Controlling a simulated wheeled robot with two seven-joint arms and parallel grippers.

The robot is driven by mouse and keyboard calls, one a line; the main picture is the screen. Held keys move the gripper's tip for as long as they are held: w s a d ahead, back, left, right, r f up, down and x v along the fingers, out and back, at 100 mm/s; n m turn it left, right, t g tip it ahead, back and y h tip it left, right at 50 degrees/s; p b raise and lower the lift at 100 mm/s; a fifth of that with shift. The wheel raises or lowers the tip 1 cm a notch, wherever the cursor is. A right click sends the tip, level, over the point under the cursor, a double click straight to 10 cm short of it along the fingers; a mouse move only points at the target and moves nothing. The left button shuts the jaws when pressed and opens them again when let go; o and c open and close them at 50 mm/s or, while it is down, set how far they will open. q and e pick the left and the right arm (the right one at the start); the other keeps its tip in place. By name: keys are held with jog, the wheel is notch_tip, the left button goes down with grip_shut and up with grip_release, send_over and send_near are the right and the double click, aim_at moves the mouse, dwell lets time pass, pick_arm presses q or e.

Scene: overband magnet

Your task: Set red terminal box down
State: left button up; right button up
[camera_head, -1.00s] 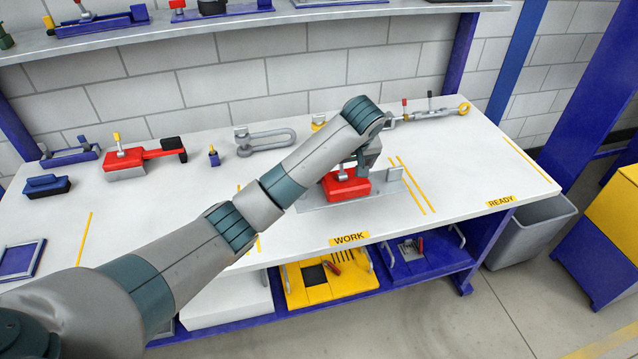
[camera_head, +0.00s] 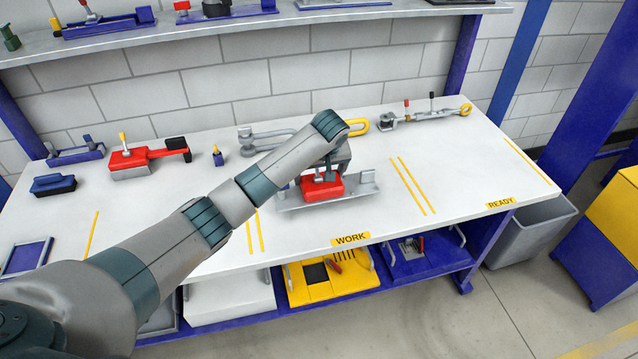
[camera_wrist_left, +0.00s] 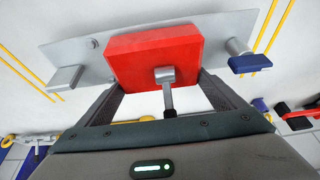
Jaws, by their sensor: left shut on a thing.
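The red terminal box (camera_head: 331,187) is a red block on a flat grey plate (camera_head: 364,188), with a small grey post on the block. It is over the white bench top, behind the WORK label. My left gripper (camera_head: 319,174) reaches down to it from above and is shut on it. In the left wrist view the red box (camera_wrist_left: 150,52) sits between the tips of the two dark fingers, with the plate (camera_wrist_left: 75,51) beyond it. I cannot tell whether the plate touches the bench. My right gripper is not in view.
Yellow lines (camera_head: 412,186) and the WORK label (camera_head: 350,239) mark the bench (camera_head: 460,170). A grey shackle (camera_head: 262,135) and a turnbuckle (camera_head: 425,115) lie behind. The bench's right part toward READY is clear.

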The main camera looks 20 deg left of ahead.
aim_at(319, 183)
pick_arm(q)
notch_tip(319, 183, down, 3)
jog(key=shift+r+p, duration=0.2)
jog(key=shift+p, duration=0.25)
jog(key=shift+f, duration=0.5)
jog(key=shift+f, duration=0.1)
jog(key=o, duration=1.3)
jog(key=shift+f, duration=0.1)
jog(key=shift+c, duration=0.2)
jog(key=shift+s, duration=0.1)
jog(key=shift+r, duration=0.2)
jog(key=b+v, duration=0.1)
jog(key=v, duration=1.1)
